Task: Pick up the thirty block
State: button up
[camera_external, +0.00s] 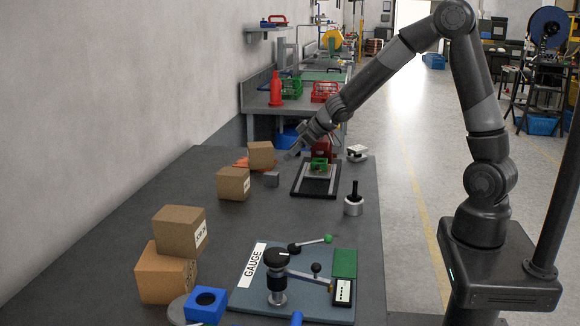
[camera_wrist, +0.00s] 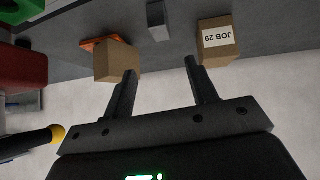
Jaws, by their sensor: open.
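A small plain grey block (camera_external: 271,179) lies on the dark table (camera_external: 330,222), just right of a cardboard box. It also shows at the top of the wrist view (camera_wrist: 157,21), between two boxes; I can read no number on it. My gripper (camera_external: 292,154) is above the far part of the table, up and to the right of the block in the external view. In the wrist view my gripper (camera_wrist: 161,66) is open, its two fingers apart with nothing between them. The block is beyond the fingertips, apart from them.
A labelled box (camera_external: 233,183) and a box (camera_external: 261,154) by an orange piece (camera_wrist: 92,43) flank the block. A black-framed fixture (camera_external: 317,188) with green and red parts stands right. Stacked boxes (camera_external: 166,273) and a gauge board (camera_external: 300,300) are nearer; mid-table is clear.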

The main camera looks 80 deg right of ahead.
aim_at(271, 173)
jog(key=shift+y, duration=0.6)
jog(key=shift+s+d+x, duration=0.1)
jog(key=shift+d+x, duration=0.05)
jog(key=shift+x, duration=2.2)
jog(key=shift+s+d+x, duration=0.1)
jog(key=shift+d+x, duration=0.05)
jog(key=shift+x, duration=2.2)
jog(key=shift+d+x, duration=0.15)
jog(key=shift+x, duration=2.2)
jog(key=shift+f, duration=0.2)
jog(key=shift+c, duration=0.4)
grip_shut()
